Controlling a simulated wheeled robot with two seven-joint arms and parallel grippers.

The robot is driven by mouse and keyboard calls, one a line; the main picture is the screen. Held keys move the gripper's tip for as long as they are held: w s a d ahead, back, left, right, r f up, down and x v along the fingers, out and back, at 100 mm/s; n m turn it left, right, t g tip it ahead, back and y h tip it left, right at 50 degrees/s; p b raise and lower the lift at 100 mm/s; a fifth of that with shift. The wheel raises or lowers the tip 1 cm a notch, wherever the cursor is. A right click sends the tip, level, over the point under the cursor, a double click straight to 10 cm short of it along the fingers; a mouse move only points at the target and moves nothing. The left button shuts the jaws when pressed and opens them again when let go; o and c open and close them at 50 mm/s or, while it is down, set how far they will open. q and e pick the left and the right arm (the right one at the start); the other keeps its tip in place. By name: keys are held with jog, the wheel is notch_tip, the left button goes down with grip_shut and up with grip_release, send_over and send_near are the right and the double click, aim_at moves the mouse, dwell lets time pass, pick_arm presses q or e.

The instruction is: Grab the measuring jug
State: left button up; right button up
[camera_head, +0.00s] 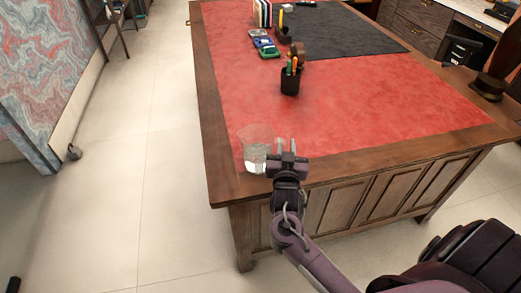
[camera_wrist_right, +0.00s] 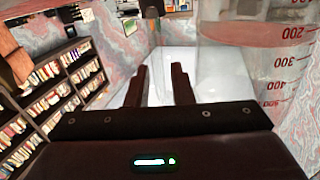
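The measuring jug (camera_head: 256,154) is clear, with a pale lower part. It stands near the front left corner of the red-topped desk. In the right wrist view the jug (camera_wrist_right: 250,62) fills the upper right, with red graduation marks. My right gripper (camera_head: 286,145) is just to the right of the jug at the desk's front edge. In the wrist view its two fingers (camera_wrist_right: 158,85) are spread apart, and the jug's marked body is to the right of them. I cannot tell whether they touch the jug. My left gripper is not in view.
A black pen cup (camera_head: 290,82) stands mid-desk behind the jug. Colored items (camera_head: 264,44), a tape dispenser (camera_head: 298,50) and a dark mat (camera_head: 345,35) lie farther back. The red desk surface (camera_head: 375,115) to the right is clear.

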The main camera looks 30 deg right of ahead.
grip_shut()
jog(key=shift+r, duration=0.25)
dwell(0.3)
